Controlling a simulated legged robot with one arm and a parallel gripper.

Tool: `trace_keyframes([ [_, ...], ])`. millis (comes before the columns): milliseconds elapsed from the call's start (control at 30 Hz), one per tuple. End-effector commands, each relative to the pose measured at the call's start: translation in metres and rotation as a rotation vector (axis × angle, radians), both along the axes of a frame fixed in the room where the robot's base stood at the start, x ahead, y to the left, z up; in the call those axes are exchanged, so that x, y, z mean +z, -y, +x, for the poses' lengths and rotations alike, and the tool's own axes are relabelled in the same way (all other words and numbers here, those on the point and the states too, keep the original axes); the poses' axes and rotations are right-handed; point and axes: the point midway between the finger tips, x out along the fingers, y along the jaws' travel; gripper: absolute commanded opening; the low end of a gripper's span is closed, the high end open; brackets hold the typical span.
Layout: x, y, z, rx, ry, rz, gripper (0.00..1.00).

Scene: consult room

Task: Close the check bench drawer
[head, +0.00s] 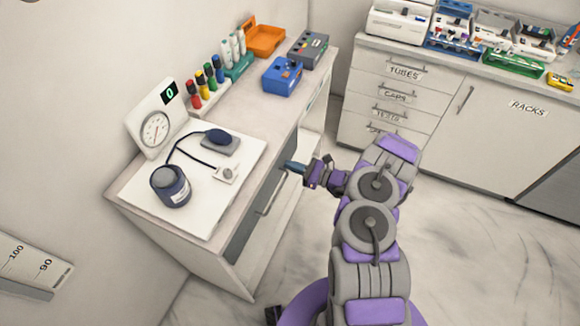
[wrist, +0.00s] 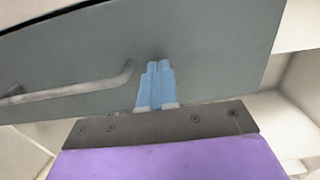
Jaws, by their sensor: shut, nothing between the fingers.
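The check bench (head: 125,212) stands at the left in the head view. Its grey drawer front (head: 242,236) faces right and carries a bar handle (head: 272,192). In the wrist view the grey front (wrist: 210,50) fills most of the picture, with the handle (wrist: 70,90) at the left. My gripper (head: 290,166) is at the far end of this front. Its blue fingers (wrist: 159,66) are shut and empty, just right of the handle's end, against or very close to the panel; contact cannot be told. A thin dark line runs along the panel's top edge. The drawer's inside is hidden.
A labelled cabinet (head: 480,110) stands behind. The floor (head: 500,240) at right is clear.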

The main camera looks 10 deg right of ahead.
Motion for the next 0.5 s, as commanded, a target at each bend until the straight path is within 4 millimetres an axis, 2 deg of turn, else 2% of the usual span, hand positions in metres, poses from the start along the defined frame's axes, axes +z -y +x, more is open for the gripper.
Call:
trace_keyframes([
  [500,0.0013,-0.0102,-0.0011,0.01,0.0,-0.005,0.0],
])
